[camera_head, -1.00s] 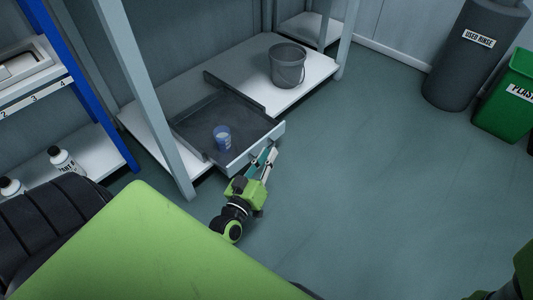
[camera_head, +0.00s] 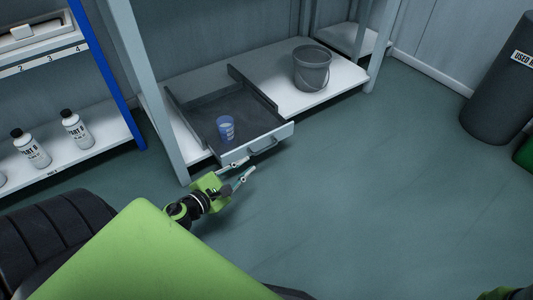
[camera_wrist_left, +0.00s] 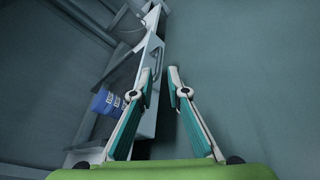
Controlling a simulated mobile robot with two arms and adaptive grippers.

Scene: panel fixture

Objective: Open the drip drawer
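The drip drawer (camera_head: 212,95) is a dark grey tray with a pale front (camera_head: 280,134) and a bar handle (camera_head: 263,146). It stands pulled out from the low white shelf. A blue cup (camera_head: 226,128) sits inside it near the front. My left gripper (camera_head: 248,167) is open and empty, just in front of the drawer front and below the handle, apart from it. In the left wrist view its two fingers (camera_wrist_left: 160,80) are spread, with the drawer front (camera_wrist_left: 150,62) and cup (camera_wrist_left: 106,103) to their left.
A grey bucket (camera_head: 311,70) stands on the shelf right of the drawer. A shelf post (camera_head: 160,110) is close on the left. White bottles (camera_head: 76,130) stand on a blue-framed rack. A dark bin (camera_head: 500,90) is far right. Floor right of the gripper is clear.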

